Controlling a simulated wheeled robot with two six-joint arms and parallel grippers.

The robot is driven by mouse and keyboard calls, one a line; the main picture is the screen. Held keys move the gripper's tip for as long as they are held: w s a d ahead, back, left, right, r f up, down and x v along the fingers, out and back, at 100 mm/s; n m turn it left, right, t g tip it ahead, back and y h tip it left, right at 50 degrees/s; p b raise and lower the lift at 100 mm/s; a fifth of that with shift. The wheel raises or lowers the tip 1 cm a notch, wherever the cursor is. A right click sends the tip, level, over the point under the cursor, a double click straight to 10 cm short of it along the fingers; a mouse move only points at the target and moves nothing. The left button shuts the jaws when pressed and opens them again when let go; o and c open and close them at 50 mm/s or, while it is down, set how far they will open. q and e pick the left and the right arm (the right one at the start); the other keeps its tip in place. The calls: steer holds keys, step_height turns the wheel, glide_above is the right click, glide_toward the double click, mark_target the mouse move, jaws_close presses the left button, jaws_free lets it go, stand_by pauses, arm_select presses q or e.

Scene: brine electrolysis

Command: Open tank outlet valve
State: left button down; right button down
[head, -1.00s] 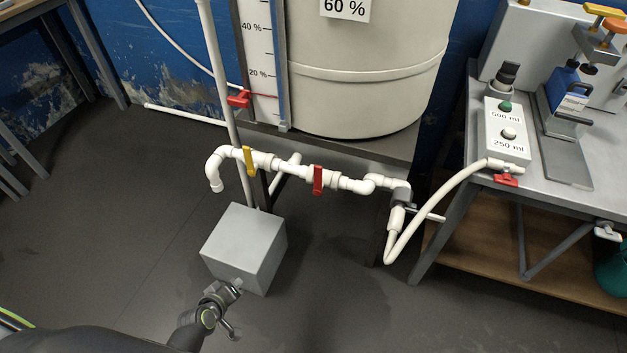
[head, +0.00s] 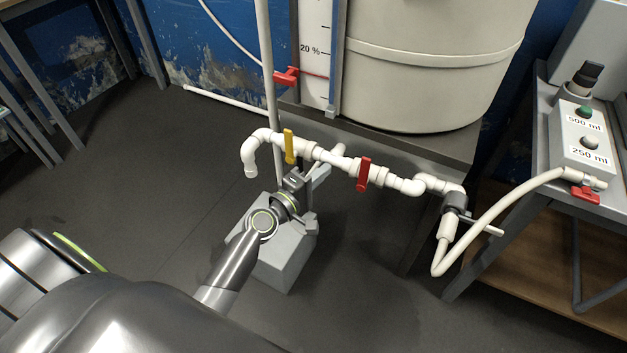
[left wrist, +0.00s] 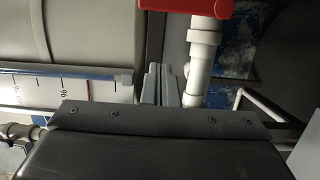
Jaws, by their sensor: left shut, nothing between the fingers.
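A white pipe (head: 330,158) runs below the tank (head: 430,80). It carries a valve with a yellow handle (head: 289,146) and, to its right, one with a red handle (head: 364,174). Both handles stand crosswise to the pipe. I cannot tell by label which is the tank outlet valve. My left gripper (head: 297,183) is shut and empty, just below the pipe near the yellow handle; its tips are partly hidden in the head view. In the left wrist view the shut fingers (left wrist: 161,84) point toward a white pipe (left wrist: 203,62), with a red handle (left wrist: 185,5) at the top edge. My right gripper is out of view.
A grey box (head: 285,265) stands on the floor under my left gripper. A white hose (head: 490,215) curves to the right bench, which holds a button box (head: 570,140). The floor at left is clear.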

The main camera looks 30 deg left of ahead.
mark_target(363, 175)
arm_select(q)
steer(key=w+d, duration=0.4)
steer(key=d, duration=0.1)
steer(key=shift+p, duration=0.35)
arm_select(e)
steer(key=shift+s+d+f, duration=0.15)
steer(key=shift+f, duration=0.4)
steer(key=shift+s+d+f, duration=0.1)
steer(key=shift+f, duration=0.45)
arm_select(q)
steer(key=shift+d, duration=0.1)
steer(key=shift+d, duration=0.1)
steer(key=shift+d+r+m+p, duration=0.1)
steer(key=shift+d+m+p, duration=0.05)
steer(key=shift+m+p, duration=0.25)
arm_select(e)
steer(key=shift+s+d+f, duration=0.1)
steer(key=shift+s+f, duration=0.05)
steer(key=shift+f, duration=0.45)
